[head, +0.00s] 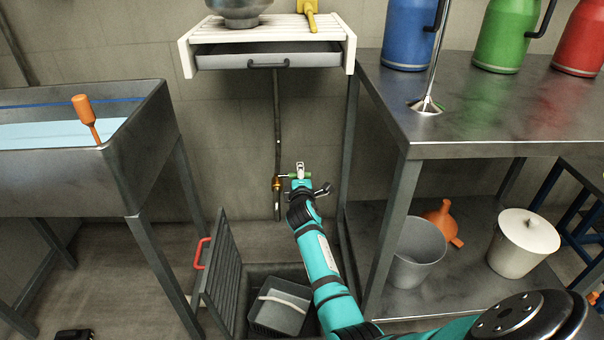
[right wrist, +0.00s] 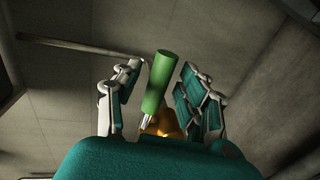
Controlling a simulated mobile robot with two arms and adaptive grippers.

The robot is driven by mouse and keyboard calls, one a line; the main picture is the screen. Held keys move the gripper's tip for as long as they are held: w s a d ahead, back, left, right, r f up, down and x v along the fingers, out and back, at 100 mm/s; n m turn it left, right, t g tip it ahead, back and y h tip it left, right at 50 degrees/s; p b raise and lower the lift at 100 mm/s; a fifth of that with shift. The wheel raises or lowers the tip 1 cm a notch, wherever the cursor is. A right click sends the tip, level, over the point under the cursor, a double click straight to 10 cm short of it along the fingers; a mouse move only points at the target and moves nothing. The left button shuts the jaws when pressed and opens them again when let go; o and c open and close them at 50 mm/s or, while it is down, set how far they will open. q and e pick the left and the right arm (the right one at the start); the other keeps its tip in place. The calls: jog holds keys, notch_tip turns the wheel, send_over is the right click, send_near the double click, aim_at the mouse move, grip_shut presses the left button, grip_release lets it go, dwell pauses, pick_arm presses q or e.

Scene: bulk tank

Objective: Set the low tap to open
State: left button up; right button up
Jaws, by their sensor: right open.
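The low tap (head: 277,184) is a brass fitting on a vertical pipe against the back wall, with its outlet pointing down. Its green handle (head: 291,176) sticks out sideways to the right in the head view. My right gripper (head: 309,179) is at the handle, its fingers open. In the right wrist view, the green handle (right wrist: 158,82) stands between the spread fingers of my gripper (right wrist: 160,92), with visible gaps on both sides. The brass body (right wrist: 166,125) shows behind the handle's lower end, partly hidden by my gripper. My left gripper is not in view.
A white slatted shelf (head: 187,55) with a grey drawer (head: 225,62) is above the tap. A steel table (head: 500,120) stands right, a tank (head: 60,170) left. Below, a tilted grate (head: 222,270) with a red handle stands by a floor pit holding a grey bin (head: 280,312).

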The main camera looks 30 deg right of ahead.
jog(key=shift+r, duration=0.1)
grip_shut()
